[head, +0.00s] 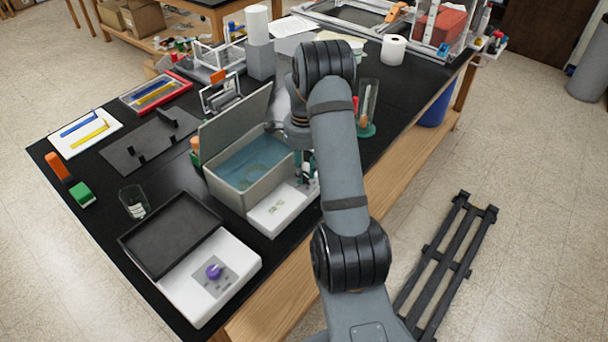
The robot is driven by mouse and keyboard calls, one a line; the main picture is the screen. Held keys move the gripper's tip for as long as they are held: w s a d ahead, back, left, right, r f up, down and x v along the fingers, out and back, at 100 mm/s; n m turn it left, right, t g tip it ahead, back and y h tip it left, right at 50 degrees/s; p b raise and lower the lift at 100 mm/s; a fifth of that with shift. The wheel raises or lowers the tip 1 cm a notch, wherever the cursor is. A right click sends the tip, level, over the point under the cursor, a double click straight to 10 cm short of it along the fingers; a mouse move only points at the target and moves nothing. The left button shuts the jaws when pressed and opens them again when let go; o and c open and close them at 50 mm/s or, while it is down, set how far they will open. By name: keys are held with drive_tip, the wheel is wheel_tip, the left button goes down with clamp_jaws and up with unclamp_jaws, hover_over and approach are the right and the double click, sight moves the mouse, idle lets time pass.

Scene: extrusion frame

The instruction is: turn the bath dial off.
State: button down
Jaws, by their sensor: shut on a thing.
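The water bath (232,192) is a grey-beige tub with its lid (236,122) standing open and bluish water inside. Its white front panel (276,212) slopes toward the table's near edge and carries a small green display (277,207). My gripper (309,178) points down at the right end of this panel, mostly hidden behind my arm. Its fingers look shut at the spot where the bath dial sits; the dial itself is covered, so its setting cannot be read.
A glass beaker (134,202) stands left of the bath. A clear cylinder on a green base (366,130) and a paper roll (393,49) stand right of my arm.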

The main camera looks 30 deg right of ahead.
drive_tip(key=n+b, duration=0.1)
drive_tip(key=n, duration=0.3)
drive_tip(key=shift+a+f+n+b, duration=0.1)
drive_tip(key=shift+n+b, duration=0.2)
drive_tip(key=shift+b, duration=0.05)
drive_tip(key=n, duration=0.4)
drive_tip(key=shift+n+b, duration=0.3)
drive_tip(key=shift+b, duration=0.1)
drive_tip(key=n, duration=0.5)
drive_tip(key=shift+n, duration=2.2)
drive_tip(key=shift+s+n, duration=0.1)
drive_tip(key=shift+n, duration=0.2)
drive_tip(key=c, duration=1.5)
unclamp_jaws()
drive_tip(key=shift+o, duration=0.2)
drive_tip(key=shift+r, duration=0.2)
